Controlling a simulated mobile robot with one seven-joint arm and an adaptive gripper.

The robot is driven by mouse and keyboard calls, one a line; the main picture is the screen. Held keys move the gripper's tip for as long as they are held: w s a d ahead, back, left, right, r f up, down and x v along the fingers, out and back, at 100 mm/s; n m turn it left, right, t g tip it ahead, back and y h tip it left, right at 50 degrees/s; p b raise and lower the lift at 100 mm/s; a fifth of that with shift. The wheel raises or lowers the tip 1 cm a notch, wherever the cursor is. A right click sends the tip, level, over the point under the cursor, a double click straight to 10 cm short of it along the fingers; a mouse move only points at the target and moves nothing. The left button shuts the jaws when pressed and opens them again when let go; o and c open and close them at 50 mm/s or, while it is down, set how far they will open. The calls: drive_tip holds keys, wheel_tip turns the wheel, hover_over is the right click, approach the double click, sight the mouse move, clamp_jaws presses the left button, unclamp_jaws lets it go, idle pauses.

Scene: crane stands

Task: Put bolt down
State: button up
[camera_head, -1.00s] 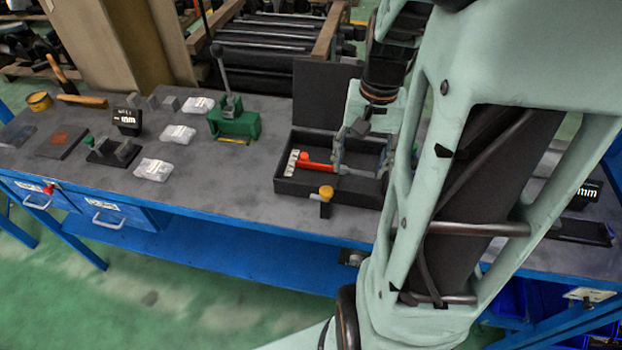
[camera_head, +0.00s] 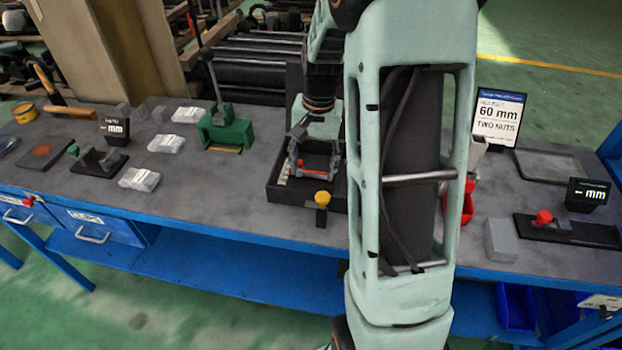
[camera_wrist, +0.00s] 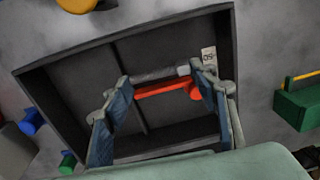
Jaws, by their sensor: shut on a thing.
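My gripper (camera_wrist: 160,82) reaches down into a black open box (camera_wrist: 92,42), also seen in the head view (camera_head: 284,194). Its two fingers are apart, with a short grey bolt (camera_wrist: 156,75) held lengthwise between the fingertips. A red rod with a red ball end (camera_wrist: 165,89) lies just beside the bolt, inside the box. I cannot tell whether the bolt touches the box floor. In the head view my gripper (camera_head: 313,168) is over the box, and my arm hides the box's right part.
A yellow knob (camera_head: 322,198) stands at the box's front edge. A green vise-like block (camera_head: 228,133) is left of the box. White packets (camera_head: 166,144) lie farther left. A grey block (camera_head: 500,240) and a "60 mm" sign (camera_head: 498,115) are right of my arm.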

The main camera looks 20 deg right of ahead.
sight(311, 186)
drive_tip(key=shift+w+f+b, duration=0.15)
drive_tip(key=shift+f+b, duration=0.45)
drive_tip(key=shift+f, duration=0.35)
drive_tip(key=shift+w+f+b, duration=0.1)
drive_tip(key=shift+f+b, duration=0.45)
drive_tip(key=shift+f, duration=0.35)
drive_tip(key=shift+f, duration=0.15)
drive_tip(key=o, duration=0.9)
drive_tip(key=shift+a, duration=0.1)
drive_tip(key=r, duration=1.2)
drive_tip(key=shift+s+d+r+p, duration=0.2)
drive_tip(key=shift+s+d+p, duration=0.05)
drive_tip(key=shift+d+p, duration=0.1)
